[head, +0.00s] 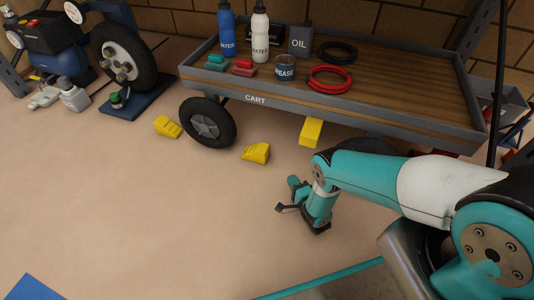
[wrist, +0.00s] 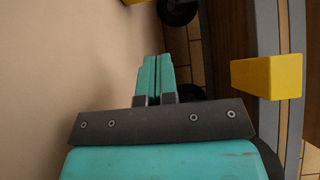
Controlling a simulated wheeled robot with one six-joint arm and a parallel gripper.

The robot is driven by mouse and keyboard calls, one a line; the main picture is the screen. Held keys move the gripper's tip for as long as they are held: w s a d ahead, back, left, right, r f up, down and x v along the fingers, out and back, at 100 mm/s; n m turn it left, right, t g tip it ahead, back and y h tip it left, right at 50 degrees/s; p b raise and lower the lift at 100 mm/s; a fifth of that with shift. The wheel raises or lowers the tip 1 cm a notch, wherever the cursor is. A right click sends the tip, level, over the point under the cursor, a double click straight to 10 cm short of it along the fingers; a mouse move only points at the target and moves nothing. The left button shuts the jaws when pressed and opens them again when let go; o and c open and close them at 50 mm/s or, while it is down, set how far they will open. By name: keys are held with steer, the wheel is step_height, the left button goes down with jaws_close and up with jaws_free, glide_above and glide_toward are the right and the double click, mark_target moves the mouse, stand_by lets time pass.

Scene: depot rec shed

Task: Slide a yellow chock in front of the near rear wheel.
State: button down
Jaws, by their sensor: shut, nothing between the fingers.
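The cart (head: 257,99) stands across the back of the head view. Its left wheel (head: 207,122) has a yellow chock (head: 168,127) on the floor to its left and another yellow chock (head: 257,153) to its right, apart from it. A yellow block (head: 311,132) is at the cart's side rail; it shows large at right in the wrist view (wrist: 267,76). I cannot tell how it is held. A second dark wheel (head: 360,146) is mostly hidden behind my arm. My gripper (head: 293,183) is shut and empty, above the floor in front of the cart; its fingers (wrist: 155,58) are together.
Bottles (head: 227,33), an oil can (head: 300,40), a grease tin (head: 285,67) and coiled hoses (head: 329,80) are on the cart bed. A machine with a large wheel (head: 118,57) stands at left. A blue mat (head: 33,289) is at bottom left. The floor at centre left is clear.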

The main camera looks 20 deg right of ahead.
steer(key=b, duration=0.8)
glide_toward(266, 153)
steer(key=w, duration=0.1)
steer(key=w+d+f, duration=0.1)
steer(key=w, duration=0.1)
steer(key=w+d, duration=0.1)
steer(key=shift+w+d+f, duration=0.1)
steer(key=shift+w+f, duration=0.1)
steer(key=shift+w, duration=0.2)
steer(key=shift+w+a+r+p, duration=0.35)
steer(key=shift+a+r+p, duration=0.2)
steer(key=shift+p, duration=0.7)
steer(key=shift+w+a+f+b, duration=0.25)
steer(key=shift+f+b, duration=0.25)
steer(key=shift+b, duration=0.3)
steer(key=shift+w+a+f+b, duration=0.1)
steer(key=shift+w+a+b, duration=0.2)
steer(key=shift+b, duration=0.8)
steer(key=shift+a+r+b, duration=0.35)
steer(key=shift+r+b, duration=0.05)
steer(key=shift+b, duration=0.3)
steer(key=shift+w, duration=0.15)
